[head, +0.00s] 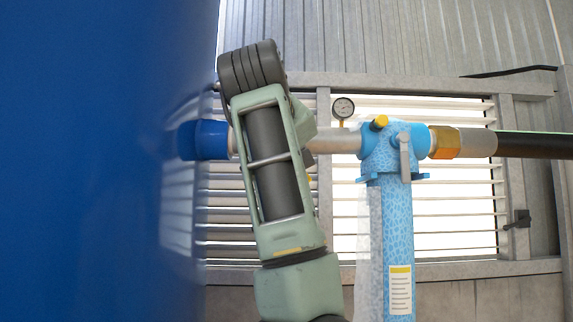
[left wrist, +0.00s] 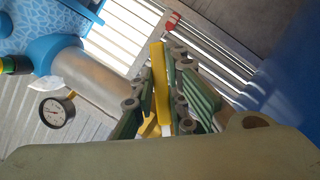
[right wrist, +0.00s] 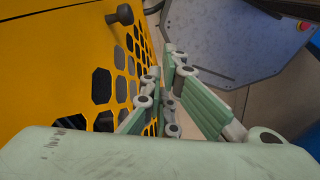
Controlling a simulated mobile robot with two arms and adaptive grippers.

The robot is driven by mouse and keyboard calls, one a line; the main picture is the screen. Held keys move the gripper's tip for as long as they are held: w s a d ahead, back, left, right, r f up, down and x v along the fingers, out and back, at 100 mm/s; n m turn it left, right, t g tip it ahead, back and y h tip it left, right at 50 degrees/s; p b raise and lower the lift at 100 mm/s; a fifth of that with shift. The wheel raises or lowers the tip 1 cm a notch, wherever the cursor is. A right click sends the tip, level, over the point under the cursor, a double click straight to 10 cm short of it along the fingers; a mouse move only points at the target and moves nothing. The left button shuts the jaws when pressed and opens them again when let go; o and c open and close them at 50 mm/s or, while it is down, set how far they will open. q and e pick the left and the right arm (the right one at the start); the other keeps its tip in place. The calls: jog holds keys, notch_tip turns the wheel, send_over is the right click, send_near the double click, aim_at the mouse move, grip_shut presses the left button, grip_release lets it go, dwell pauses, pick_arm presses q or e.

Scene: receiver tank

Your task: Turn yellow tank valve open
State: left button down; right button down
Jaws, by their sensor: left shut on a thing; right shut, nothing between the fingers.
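The yellow valve handle (left wrist: 157,80) shows in the left wrist view as a long flat bar beside the metal pipe. My left gripper (left wrist: 163,88) is shut on it, with green fingers on both sides of the bar. In the head view my left arm crosses in front of the pipe and hides the gripper and most of the valve. The big blue tank (head: 95,160) fills the left of the head view, with a blue fitting (head: 204,140) at its outlet. My right gripper (right wrist: 168,95) is shut and empty, beside a yellow perforated panel (right wrist: 80,60).
A pressure gauge (head: 344,107) stands on the pipe (head: 335,140), left of a light-blue filter (head: 397,230) with a small grey lever. A black hose (head: 535,145) leaves at the right. In the right wrist view a grey panel (right wrist: 225,40) is close beyond the right gripper.

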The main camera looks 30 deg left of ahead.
pick_arm(q)
jog(key=r+n, duration=0.1)
jog(key=d+r+n+t+h, duration=0.1)
jog(key=n, duration=0.1)
jog(key=shift+w+d, duration=0.2)
jog(key=shift+w, duration=0.2)
jog(key=c, duration=1.7)
grip_release()
jog(key=shift+s, duration=0.1)
jog(key=shift+c, duration=0.2)
jog(key=v, duration=1.2)
jog(key=shift+f, duration=0.2)
